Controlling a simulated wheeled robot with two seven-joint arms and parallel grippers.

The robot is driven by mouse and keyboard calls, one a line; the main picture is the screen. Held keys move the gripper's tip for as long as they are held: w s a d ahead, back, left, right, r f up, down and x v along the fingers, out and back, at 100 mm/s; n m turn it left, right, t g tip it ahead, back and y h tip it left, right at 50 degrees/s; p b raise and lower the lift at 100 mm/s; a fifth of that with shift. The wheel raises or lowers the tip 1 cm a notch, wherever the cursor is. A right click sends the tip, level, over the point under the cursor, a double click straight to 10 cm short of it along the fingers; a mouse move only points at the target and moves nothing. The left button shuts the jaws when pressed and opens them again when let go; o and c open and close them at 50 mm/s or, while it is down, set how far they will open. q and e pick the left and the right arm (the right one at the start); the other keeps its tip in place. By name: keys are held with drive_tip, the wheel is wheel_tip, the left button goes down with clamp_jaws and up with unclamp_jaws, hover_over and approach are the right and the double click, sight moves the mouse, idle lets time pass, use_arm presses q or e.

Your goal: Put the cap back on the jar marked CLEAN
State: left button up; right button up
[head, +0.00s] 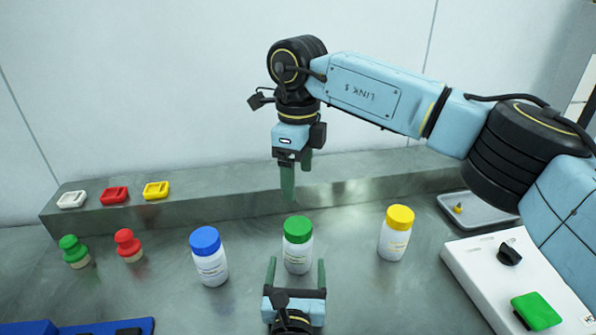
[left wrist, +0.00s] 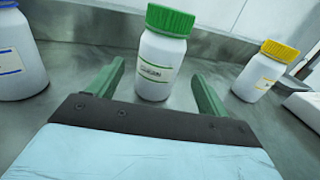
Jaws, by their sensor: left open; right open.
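Three white jars stand upright on the metal bench, all with caps on: a blue-capped jar (head: 209,257), a green-capped jar (head: 297,245) and a yellow-capped jar (head: 396,233). The label print is too small to read, so I cannot tell which is marked CLEAN. No loose cap shows. My left gripper (head: 296,266) is open, its fingers pointing at the green-capped jar, one toward each side. In the left wrist view the green-capped jar (left wrist: 163,55) stands between and just beyond the fingertips (left wrist: 158,74). My right gripper (head: 297,186) is open and empty, pointing down above and behind that jar.
A green knobbed piece (head: 75,251) and a red one (head: 129,245) stand at left. At right are a grey tray (head: 452,212) and a white panel (head: 473,266) with a black knob and green button.

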use_arm(q)
drive_tip(key=s, duration=0.7)
drive_tip(key=shift+a, duration=0.2)
